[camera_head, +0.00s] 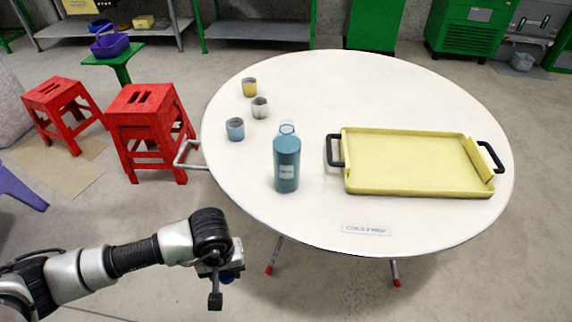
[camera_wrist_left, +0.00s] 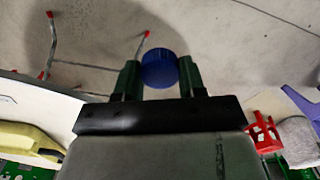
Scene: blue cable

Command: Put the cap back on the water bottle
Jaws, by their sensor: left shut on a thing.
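My left gripper (camera_head: 222,274) is off the near left side of the table, apart from it. In the left wrist view it is shut on a dark blue round cap (camera_wrist_left: 159,69), held between its two fingertips. A teal bottle (camera_head: 287,166) with a pale label stands upright on the white table, left of its middle. My right gripper is not in view.
A yellow tray (camera_head: 410,187) with black handles lies on the round table (camera_head: 275,225), right of the bottle. Yellow (camera_head: 250,87), grey (camera_head: 260,108) and blue (camera_head: 235,129) cups stand at the left. Red stools (camera_head: 147,126) are left of the table. The table's near left part is clear.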

